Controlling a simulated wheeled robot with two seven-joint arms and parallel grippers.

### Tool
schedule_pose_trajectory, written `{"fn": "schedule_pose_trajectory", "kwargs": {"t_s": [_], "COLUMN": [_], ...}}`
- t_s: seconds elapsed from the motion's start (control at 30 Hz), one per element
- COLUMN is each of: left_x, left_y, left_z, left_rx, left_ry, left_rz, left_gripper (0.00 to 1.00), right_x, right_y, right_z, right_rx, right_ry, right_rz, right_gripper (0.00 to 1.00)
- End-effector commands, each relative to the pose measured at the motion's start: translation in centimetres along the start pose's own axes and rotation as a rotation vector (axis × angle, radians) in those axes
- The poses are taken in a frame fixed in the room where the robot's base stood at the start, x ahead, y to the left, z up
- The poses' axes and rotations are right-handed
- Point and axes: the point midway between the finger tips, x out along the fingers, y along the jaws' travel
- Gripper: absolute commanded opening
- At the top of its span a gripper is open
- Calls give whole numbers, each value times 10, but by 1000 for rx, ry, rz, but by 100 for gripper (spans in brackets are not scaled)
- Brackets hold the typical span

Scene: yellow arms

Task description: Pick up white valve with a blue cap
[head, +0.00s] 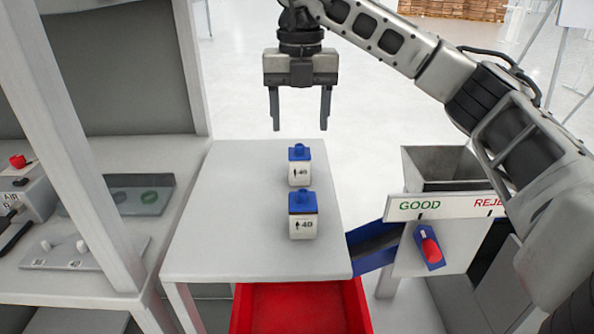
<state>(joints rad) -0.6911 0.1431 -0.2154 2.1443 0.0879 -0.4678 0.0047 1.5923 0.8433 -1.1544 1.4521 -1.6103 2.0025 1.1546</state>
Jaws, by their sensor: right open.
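Two white valves with blue caps stand upright on the light grey table (235,215). The far valve (299,173) is nearer the table's far right part, and the near valve (303,224) stands closer to me, almost in line with it. My left gripper is not in view.
A red bin (300,306) sits below the table's front edge. A blue chute (375,248) and a grey bin (441,165) with a GOOD/REJECT sign (445,204) are at right. A shelf unit with a post (80,150) stands left. The table's left half is clear.

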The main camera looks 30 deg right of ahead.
Motion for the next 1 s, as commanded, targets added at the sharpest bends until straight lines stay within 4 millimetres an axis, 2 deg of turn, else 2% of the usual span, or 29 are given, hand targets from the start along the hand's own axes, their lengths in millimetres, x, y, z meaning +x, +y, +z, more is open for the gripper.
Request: {"fn": "schedule_pose_trajectory", "kwargs": {"t_s": [0.03,0.1,0.43,0.7,1.0], "left_x": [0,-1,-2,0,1], "left_y": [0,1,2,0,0], "left_z": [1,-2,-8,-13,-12], "left_rx": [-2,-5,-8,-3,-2], "left_ry": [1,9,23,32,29], "left_rz": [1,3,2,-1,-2], "left_gripper": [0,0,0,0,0], "right_x": [14,25,52,91,97], "right_y": [-1,0,0,0,0], "right_z": [0,0,-1,-4,-4], "right_rx": [0,0,0,-1,-1], "right_ry": [3,2,2,1,-1], "right_rz": [-3,-2,-1,-1,1], "right_gripper": [62,62,62,62,62]}}
